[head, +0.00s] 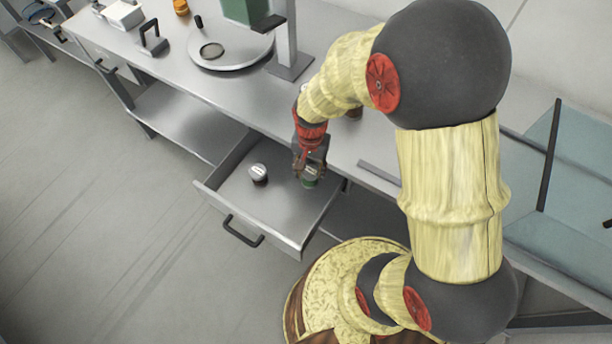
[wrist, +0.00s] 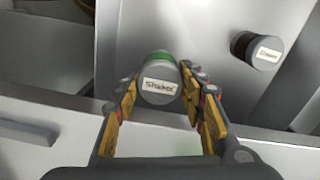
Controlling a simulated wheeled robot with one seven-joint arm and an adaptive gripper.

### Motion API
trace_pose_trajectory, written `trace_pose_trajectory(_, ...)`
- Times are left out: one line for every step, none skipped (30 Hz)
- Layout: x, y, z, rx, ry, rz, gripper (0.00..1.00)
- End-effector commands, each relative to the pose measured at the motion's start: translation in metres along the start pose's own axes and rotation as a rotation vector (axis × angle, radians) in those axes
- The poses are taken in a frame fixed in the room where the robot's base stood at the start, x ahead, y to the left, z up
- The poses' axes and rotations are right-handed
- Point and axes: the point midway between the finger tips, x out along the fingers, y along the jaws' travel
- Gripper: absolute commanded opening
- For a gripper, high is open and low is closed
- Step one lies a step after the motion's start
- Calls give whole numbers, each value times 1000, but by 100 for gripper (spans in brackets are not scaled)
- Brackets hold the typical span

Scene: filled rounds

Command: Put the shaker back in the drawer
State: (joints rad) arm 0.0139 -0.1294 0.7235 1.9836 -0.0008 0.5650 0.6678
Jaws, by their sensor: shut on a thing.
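The shaker (wrist: 159,84) is a small cylinder with a grey top labelled "Shaker" and a green body. My gripper (wrist: 158,98) is shut on it, with one yellow finger on each side. In the head view my gripper (head: 309,172) and the green shaker (head: 310,180) are over the right part of the open drawer (head: 268,208). I cannot tell whether the shaker touches the drawer floor. A second, dark container with a grey labelled lid (head: 258,172) stands in the drawer, left of my gripper. It also shows in the wrist view (wrist: 257,50).
The drawer has a black handle (head: 243,232) and is pulled out below the metal counter (head: 225,90). On the counter are a round plate (head: 232,58), a post with a green box (head: 245,10) and a black-handled item (head: 152,40). The drawer's front left is clear.

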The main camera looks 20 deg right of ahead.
Motion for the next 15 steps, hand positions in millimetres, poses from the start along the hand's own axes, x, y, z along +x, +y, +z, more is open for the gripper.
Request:
trace_pose_trajectory(7, -4, -3, -1, 0, 0, 13)
trace_pose_trajectory(9, -6, -4, -1, 0, 0, 13)
trace_pose_trajectory(11, -8, -6, -1, 1, 0, 13)
trace_pose_trajectory(12, -8, -6, -1, 1, -1, 13)
trace_pose_trajectory(13, -9, -7, -1, 1, -1, 13)
trace_pose_trajectory(14, -10, -8, -1, 1, -1, 13)
trace_pose_trajectory(16, -11, -8, -1, 1, -1, 13)
trace_pose_trajectory(17, -12, -9, -1, 0, 0, 13)
trace_pose_trajectory(20, -14, -10, -1, 0, 0, 13)
trace_pose_trajectory(23, -15, -11, -1, 0, 0, 13)
trace_pose_trajectory(27, -18, -12, -1, 0, 0, 13)
trace_pose_trajectory(35, -16, -11, -1, -1, 1, 13)
trace_pose_trajectory(40, -16, -11, -1, -1, 1, 13)
trace_pose_trajectory(45, -16, -11, -1, -1, 1, 13)
trace_pose_trajectory(50, -16, -11, -1, 0, 0, 13)
